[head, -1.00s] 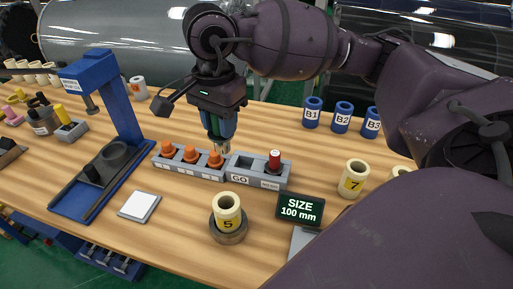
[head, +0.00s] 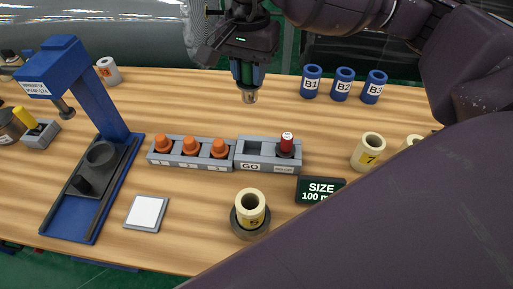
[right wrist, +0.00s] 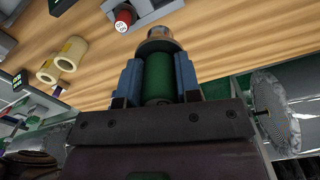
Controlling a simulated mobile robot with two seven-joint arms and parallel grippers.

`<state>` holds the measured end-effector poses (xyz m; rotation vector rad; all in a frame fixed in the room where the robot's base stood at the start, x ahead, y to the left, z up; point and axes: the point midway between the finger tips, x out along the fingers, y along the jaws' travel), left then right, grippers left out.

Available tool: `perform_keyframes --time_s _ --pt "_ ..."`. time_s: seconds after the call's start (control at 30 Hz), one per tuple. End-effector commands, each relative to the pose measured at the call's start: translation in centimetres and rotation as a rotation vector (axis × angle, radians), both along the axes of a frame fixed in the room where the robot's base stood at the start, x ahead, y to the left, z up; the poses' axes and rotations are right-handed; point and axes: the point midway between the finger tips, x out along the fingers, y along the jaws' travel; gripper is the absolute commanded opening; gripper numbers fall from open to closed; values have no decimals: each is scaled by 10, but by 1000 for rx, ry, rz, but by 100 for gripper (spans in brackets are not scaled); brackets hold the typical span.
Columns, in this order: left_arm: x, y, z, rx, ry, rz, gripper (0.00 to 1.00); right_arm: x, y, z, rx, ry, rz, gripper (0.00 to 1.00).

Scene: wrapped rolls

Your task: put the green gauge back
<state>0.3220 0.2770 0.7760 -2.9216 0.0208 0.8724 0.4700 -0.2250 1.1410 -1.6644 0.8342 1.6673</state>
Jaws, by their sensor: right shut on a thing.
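The green gauge (right wrist: 158,75) is a green cylinder with a metal tip. My right gripper (head: 247,78) is shut on it, with a blue finger on each side. The metal end (head: 249,97) points down, behind and above the grey GO block in the head view. The GO block (head: 245,167) has an empty left slot (head: 253,148) and a red-topped gauge (head: 287,143) in its right slot. The red gauge also shows in the right wrist view (right wrist: 123,20). My left gripper is not in view.
A grey rack with several orange-topped pieces (head: 191,147) adjoins the GO block's left side. Roll 5 (head: 251,203) stands in a dark round holder in front. A size display (head: 320,189), roll 7 (head: 368,152) and blue rolls (head: 342,84) are to the right. A blue stand (head: 100,95) is left.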

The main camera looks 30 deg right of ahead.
Motion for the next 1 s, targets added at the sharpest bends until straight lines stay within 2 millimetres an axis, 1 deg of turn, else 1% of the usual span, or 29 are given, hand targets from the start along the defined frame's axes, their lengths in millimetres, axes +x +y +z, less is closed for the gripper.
perform_keyframes --time_s 0.17,0.27,0.37,0.5,0.8,0.9,1.0 --pt "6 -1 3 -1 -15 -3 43 0 -2 -1 1 -1 71 0" --pt "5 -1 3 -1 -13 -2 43 0 -2 -11 0 1 84 0" --pt "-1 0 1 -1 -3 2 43 -1 -1 -30 1 4 86 0" --pt "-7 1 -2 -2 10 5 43 -1 -2 -60 1 4 86 0" --pt "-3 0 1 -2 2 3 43 -1 -1 -124 1 3 84 0" --pt "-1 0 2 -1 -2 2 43 -1 -1 -141 1 2 85 0" --pt "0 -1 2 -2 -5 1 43 0 -2 -152 1 1 84 0"
